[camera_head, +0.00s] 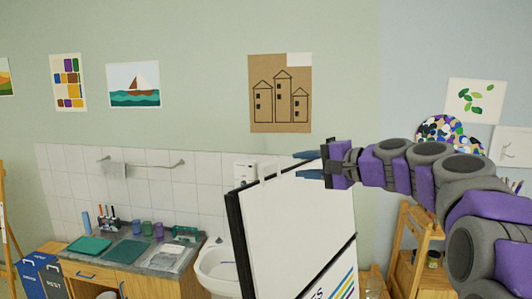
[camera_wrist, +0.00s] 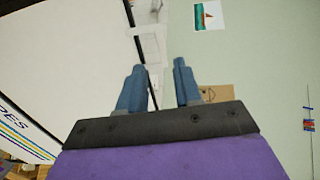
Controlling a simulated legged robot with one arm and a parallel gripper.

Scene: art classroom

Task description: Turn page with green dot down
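A large upright white board or page (camera_head: 290,220) with a dark left edge stands in front of me in the head view. Below a dark line, its lower part shows coloured stripes and part of a word. The white surface also fills the left of the wrist view (camera_wrist: 75,60). I see no green dot in either view. My gripper (camera_head: 300,164) is at the board's upper edge in the head view. In the wrist view its two blue fingers (camera_wrist: 160,75) are apart, with the board's dark edge showing between them. I cannot tell whether they touch it.
A counter (camera_head: 140,283) with green trays, cups and a dish rack stands at the lower left. A white basin (camera_head: 212,262) is beside it. A wooden shelf (camera_head: 415,250) stands at the right, behind my arm. Pictures hang on the wall, including a house drawing (camera_head: 280,70).

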